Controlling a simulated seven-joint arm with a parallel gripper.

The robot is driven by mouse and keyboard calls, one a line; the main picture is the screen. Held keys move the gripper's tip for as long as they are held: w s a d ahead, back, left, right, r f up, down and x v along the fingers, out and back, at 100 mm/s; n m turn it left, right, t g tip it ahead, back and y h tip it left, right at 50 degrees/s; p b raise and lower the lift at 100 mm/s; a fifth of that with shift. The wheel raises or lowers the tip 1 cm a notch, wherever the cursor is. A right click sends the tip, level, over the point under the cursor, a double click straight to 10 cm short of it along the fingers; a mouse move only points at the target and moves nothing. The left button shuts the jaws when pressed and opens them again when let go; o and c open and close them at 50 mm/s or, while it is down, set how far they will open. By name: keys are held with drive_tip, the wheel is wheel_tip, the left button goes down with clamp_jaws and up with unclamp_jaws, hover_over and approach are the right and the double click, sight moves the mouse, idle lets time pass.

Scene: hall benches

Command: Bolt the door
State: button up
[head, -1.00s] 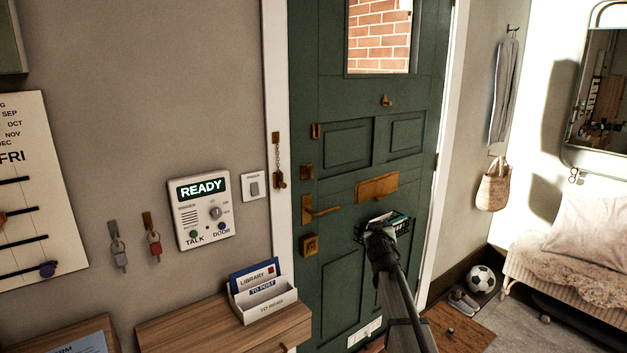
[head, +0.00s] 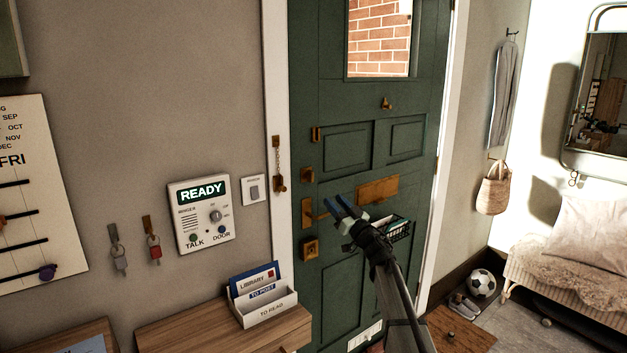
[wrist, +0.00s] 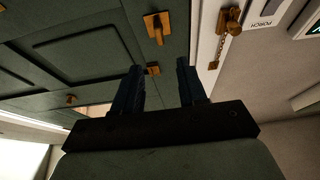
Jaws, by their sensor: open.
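The dark green door (head: 345,285) is closed in its white frame. Near its left edge, a square brass plate with a small turn piece (head: 307,174) sits above the brass lever handle (head: 308,212). It also shows at the top of the wrist view (wrist: 157,27). A brass box lock (head: 310,248) is below the handle. I cannot tell which fitting is the bolt. My gripper (head: 337,206) is open and empty, in front of the door by the lever, partly covering it. In the wrist view my gripper's two dark fingers (wrist: 158,85) stand apart.
A brass chain (head: 278,165) hangs on the frame, left of the door. A brass letter plate (head: 379,189) and a wire basket (head: 400,231) are right of my gripper. A white READY panel (head: 202,214) is on the wall, with a letter rack (head: 265,307) on the shelf below.

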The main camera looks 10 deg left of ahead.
sight(313, 177)
drive_tip(key=x, duration=1.3)
drive_tip(key=shift+c, duration=0.4)
clamp_jaws()
